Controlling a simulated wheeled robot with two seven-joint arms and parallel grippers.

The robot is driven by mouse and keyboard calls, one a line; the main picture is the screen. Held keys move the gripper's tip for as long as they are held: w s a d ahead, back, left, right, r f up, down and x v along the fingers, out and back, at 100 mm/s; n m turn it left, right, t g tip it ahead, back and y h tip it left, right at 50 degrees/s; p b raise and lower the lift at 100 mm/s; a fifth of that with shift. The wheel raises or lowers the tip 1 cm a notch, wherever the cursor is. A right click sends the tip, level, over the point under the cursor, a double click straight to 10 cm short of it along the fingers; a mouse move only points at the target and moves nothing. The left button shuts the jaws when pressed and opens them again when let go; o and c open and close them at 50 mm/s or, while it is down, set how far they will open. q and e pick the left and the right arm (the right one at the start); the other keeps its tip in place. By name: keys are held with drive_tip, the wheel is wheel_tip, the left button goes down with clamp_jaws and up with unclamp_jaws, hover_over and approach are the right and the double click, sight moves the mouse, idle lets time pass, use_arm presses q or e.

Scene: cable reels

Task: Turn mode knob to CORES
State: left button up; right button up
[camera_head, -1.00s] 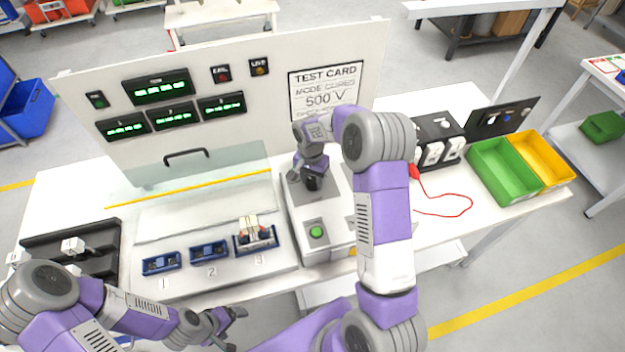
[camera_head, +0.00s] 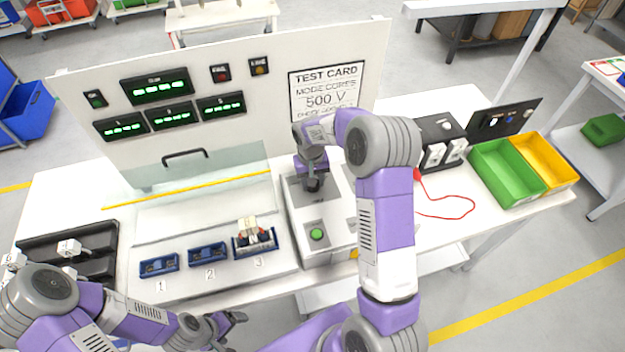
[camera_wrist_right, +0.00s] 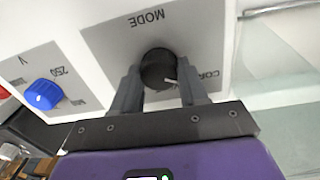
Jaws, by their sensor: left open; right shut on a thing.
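The black mode knob (camera_wrist_right: 158,70) sits on a grey plate (camera_wrist_right: 110,40) marked MODE in the right wrist view. The lettering appears upside down, with a partly hidden label starting "COR" at the right. The knob's white pointer mark points toward that label's side. My right gripper (camera_wrist_right: 160,88) is shut on the knob, one finger on each side. In the head view, my right gripper (camera_head: 314,184) is over the test box (camera_head: 325,245) and hides most of the knob. My left gripper (camera_head: 238,330) is open and empty at the bottom edge, in front of the bench.
A blue voltage knob (camera_wrist_right: 42,95) is beside the mode plate. A green button (camera_head: 317,234) is on the box front. A test card (camera_head: 326,90) hangs on the back panel. Green (camera_head: 506,170) and yellow (camera_head: 548,160) bins stand right. A clear guard (camera_head: 200,172) is left of the box.

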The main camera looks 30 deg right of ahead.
idle(0.4)
drive_tip(key=o, duration=1.1)
drive_tip(key=shift+c, duration=0.2)
drive_tip(key=shift+r, duration=0.1)
wheel_tip(320, 180, up, 7)
drive_tip(key=shift+a+r, duration=0.15)
drive_tip(key=shift+r, duration=0.05)
